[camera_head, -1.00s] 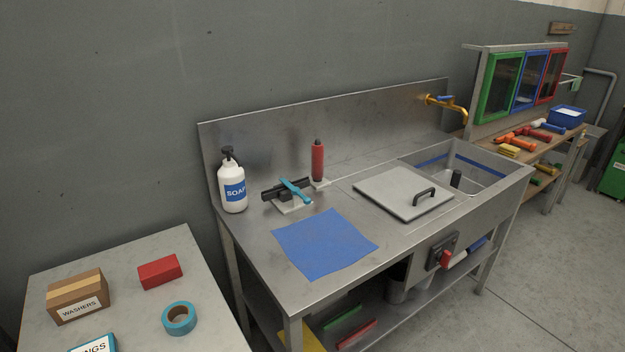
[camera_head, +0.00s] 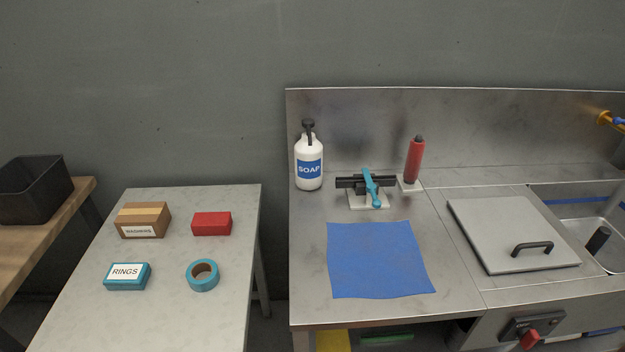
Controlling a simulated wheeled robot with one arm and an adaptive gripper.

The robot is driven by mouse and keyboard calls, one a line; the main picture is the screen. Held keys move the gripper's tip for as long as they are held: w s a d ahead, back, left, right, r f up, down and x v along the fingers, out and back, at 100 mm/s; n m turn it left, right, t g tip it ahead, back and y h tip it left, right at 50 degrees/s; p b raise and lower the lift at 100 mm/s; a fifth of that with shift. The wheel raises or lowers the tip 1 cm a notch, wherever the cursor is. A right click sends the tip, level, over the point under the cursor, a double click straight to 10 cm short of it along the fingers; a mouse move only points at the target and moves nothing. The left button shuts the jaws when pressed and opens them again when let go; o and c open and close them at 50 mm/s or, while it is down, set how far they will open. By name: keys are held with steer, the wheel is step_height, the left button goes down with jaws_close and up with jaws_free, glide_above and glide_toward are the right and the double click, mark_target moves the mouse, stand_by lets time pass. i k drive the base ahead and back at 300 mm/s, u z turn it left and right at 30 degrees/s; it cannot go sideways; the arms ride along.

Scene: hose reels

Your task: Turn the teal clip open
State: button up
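The teal clip (camera_head: 371,188) is a bar with a rounded near end, lying across a black bar (camera_head: 350,182) on a small white base (camera_head: 366,201). It stands on the metal counter, behind the blue cloth. The teal bar points toward me, roughly across the black bar. My gripper is not in view.
A soap bottle (camera_head: 309,165) stands left of the clip and a red cylinder (camera_head: 414,160) right of it. A blue cloth (camera_head: 378,259) lies in front. A lid with a handle (camera_head: 510,233) lies at right. A side table (camera_head: 170,325) holds boxes and tape (camera_head: 202,275).

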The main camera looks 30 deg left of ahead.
mark_target(371, 188)
steer(key=u, duration=0.85)
steer(key=i, duration=0.9)
steer(key=u, duration=0.7)
